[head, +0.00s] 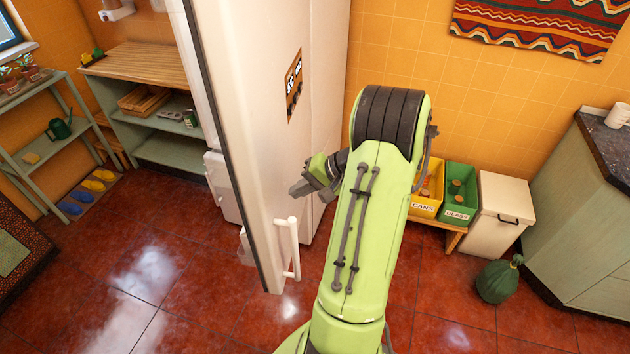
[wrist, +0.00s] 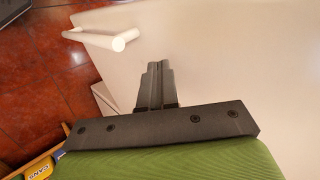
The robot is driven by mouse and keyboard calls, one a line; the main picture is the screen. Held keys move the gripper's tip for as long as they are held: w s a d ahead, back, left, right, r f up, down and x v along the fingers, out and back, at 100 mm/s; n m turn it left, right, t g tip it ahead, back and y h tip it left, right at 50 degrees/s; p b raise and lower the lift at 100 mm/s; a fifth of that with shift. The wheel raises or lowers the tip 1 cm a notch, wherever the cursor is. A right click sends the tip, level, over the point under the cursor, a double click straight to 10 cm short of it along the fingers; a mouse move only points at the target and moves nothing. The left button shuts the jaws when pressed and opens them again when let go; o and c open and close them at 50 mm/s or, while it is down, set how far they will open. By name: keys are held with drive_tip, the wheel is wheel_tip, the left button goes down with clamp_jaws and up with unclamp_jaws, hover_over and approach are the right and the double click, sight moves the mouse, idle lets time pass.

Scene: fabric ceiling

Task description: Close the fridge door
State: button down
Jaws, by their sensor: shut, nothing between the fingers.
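The white fridge door (head: 255,130) stands open in the head view, seen at a steep angle, with a gap along its left edge where inner shelves show. Its white bar handle (head: 291,248) is near the lower end of the door. In the wrist view the pale door (wrist: 230,65) fills the right side, and the handle (wrist: 112,38) is at upper left. My gripper (head: 298,190) is shut and empty beside the door's outer face, above the handle in the picture. Its closed fingers (wrist: 156,72) point at the door; I cannot tell whether they touch it.
Yellow and green recycling bins (head: 441,195) on a low bench, a white bin (head: 498,213) and a green bag (head: 498,281) stand to the right. Shelving (head: 150,68) stands left of the fridge. The red tiled floor (head: 140,270) in front is clear.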

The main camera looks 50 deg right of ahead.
sight(272, 193)
drive_tip(key=shift+w+a+p, duration=0.2)
drive_tip(key=shift+w+a, duration=0.3)
drive_tip(key=shift+w, duration=0.4)
drive_tip(key=shift+w+a+p, duration=0.2)
drive_tip(key=shift+w+a, duration=0.3)
drive_tip(key=shift+w, duration=0.4)
